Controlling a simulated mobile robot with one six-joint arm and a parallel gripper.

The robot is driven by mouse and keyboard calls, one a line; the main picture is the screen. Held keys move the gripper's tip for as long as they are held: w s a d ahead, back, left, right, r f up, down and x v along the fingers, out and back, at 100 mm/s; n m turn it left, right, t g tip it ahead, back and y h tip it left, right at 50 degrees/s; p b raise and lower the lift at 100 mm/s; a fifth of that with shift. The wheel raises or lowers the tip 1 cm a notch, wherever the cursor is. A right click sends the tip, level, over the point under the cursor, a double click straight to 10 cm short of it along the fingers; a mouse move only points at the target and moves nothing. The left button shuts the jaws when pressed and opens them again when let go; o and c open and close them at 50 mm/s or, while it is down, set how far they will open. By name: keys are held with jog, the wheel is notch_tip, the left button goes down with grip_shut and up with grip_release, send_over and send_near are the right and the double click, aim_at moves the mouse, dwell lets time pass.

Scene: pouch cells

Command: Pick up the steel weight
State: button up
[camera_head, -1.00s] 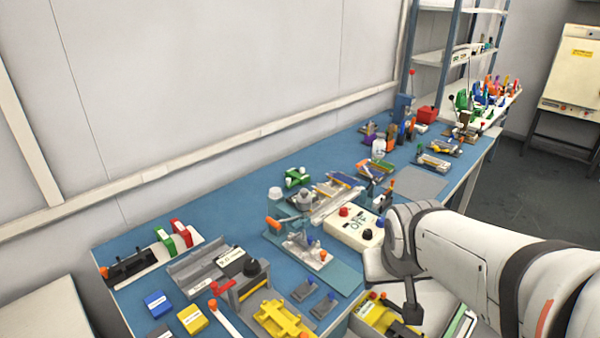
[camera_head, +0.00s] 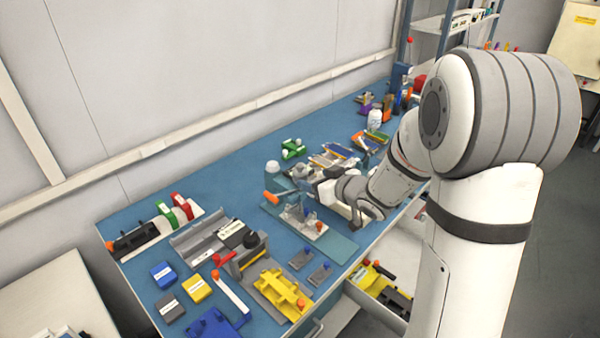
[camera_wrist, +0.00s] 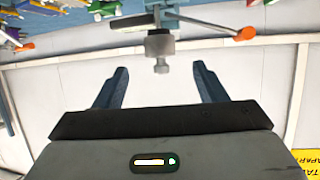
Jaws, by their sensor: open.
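The steel weight appears to be the grey metal cylinder with a small knob (camera_wrist: 160,46) in the wrist view, which is upside down. The weight lies between my fingers in the picture, with its knob toward me; no contact shows. My gripper (camera_wrist: 160,69) is open and empty, its two blue-grey fingers apart. In the head view a grey round shape (camera_head: 303,171), probably the weight, stands among the fixtures in the middle of the bench. My gripper reaches in from the right beside it, and its fingertips are hard to make out there.
A fixture with an orange-tipped lever (camera_head: 271,197) stands close by at the front left. Green parts (camera_head: 293,149) and a white bottle (camera_head: 374,119) stand behind. A yellow fixture (camera_head: 275,291) and an open drawer (camera_head: 375,290) are at the front.

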aim_at(304, 175)
jog(key=p+x, duration=0.1)
jog(key=x, duration=0.6)
jog(key=shift+c, duration=0.2)
jog(key=shift+r, duration=0.1)
jog(key=c, duration=1.3)
